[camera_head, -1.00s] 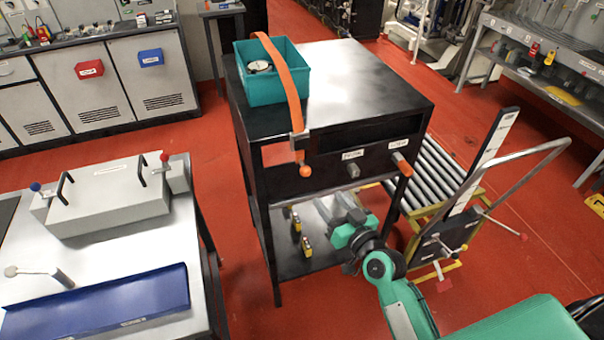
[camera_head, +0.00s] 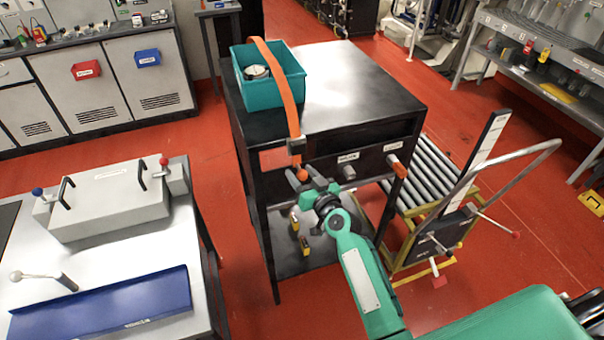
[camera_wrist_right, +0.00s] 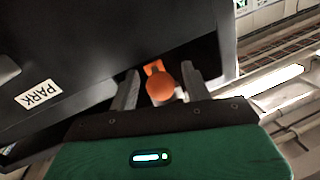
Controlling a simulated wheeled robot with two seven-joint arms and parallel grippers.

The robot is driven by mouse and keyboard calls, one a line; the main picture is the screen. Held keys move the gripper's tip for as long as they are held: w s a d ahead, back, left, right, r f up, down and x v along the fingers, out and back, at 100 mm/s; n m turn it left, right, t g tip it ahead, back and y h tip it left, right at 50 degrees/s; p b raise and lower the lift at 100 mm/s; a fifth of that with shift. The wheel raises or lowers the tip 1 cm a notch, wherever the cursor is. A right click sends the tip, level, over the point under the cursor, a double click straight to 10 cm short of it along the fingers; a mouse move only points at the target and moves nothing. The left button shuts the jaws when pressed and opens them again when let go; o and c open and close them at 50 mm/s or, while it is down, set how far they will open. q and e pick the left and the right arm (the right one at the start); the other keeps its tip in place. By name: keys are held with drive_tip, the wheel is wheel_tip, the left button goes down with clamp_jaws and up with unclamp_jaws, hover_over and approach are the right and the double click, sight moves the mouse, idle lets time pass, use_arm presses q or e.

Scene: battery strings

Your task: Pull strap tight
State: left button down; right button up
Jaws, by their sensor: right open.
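An orange strap (camera_head: 288,90) runs over a teal bin (camera_head: 270,92) on top of the black cabinet and down its front through a dark buckle (camera_head: 296,146). An orange ball (camera_head: 303,175) hangs at the strap's lower end. My right gripper (camera_head: 305,182) is open at the cabinet front, by the ball. In the right wrist view, the orange ball (camera_wrist_right: 161,88) shows between the spread fingers of my right gripper (camera_wrist_right: 160,90). I cannot tell whether the fingers touch it. My left gripper is not in view.
The cabinet (camera_head: 345,80) has a knob (camera_head: 348,172) and an orange-tipped handle (camera_head: 396,165) right of the strap. A roller conveyor (camera_head: 430,172) and a cart with a bent rail (camera_head: 500,175) stand to the right. A metal table (camera_head: 100,255) is at left.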

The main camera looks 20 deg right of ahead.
clamp_jaws()
wheel_tip(320, 180, down, 8)
drive_tip(key=b, duration=0.6)
drive_tip(key=shift+r, duration=0.25)
unclamp_jaws()
drive_tip(key=b+v, duration=0.3)
drive_tip(key=v, duration=1)
drive_tip(key=shift+s, duration=0.35)
